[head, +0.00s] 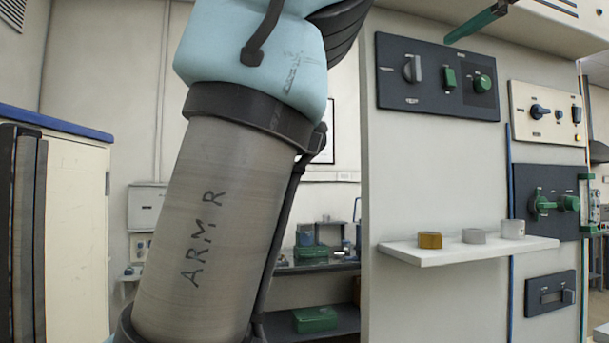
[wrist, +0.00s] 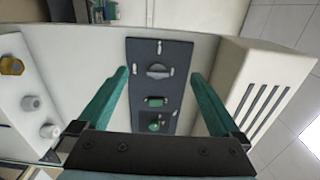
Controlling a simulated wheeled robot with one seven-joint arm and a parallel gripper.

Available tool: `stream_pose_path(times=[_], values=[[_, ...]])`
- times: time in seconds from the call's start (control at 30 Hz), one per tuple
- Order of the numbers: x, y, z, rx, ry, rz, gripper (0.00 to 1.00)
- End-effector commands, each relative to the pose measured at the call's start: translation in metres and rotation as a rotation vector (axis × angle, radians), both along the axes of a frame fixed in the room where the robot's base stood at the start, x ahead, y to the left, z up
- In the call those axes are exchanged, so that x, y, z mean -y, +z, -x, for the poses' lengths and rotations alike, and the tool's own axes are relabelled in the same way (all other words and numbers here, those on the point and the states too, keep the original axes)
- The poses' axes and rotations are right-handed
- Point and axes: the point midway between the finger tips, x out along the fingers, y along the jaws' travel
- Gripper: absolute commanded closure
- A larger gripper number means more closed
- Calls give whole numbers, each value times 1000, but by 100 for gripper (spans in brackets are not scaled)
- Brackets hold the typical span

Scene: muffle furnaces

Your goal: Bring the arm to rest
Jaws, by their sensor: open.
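My gripper (wrist: 160,74) is open, with its two green fingers apart and nothing between them. In the wrist view the fingers stand over a dark control panel (wrist: 170,85) with a grey knob (wrist: 159,71), a green switch (wrist: 155,101) and a green knob (wrist: 153,126). In the head view a green finger of my gripper (head: 478,24) shows at the upper right, above the same panel (head: 437,92). I cannot tell whether it touches anything. My arm (head: 205,225) fills the left middle of the head view, and the rest of the gripper is out of that picture.
A white shelf (head: 445,255) below the panel holds a brown-yellow piece (head: 430,240), a grey piece (head: 473,236) and a white cup (head: 512,229). A beige panel (head: 548,113) and another dark panel (head: 546,202) are at right. A blue-topped cabinet (head: 75,190) stands left.

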Motion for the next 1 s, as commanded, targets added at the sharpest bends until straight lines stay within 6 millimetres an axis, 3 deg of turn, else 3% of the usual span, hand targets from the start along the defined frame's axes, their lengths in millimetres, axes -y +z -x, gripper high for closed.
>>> stream_pose_path(times=[0.07,0.33,0.57,0.77,0.87,1.0], values=[[0,0,0,0,0,0,0],[7,-30,-29,-55,-17,-44,0],[11,-74,-64,-140,-35,-85,0],[3,-137,-106,-266,-46,-110,0],[-10,-185,-133,-364,-44,-106,0],[-46,-274,-166,-551,-20,-52,0]])
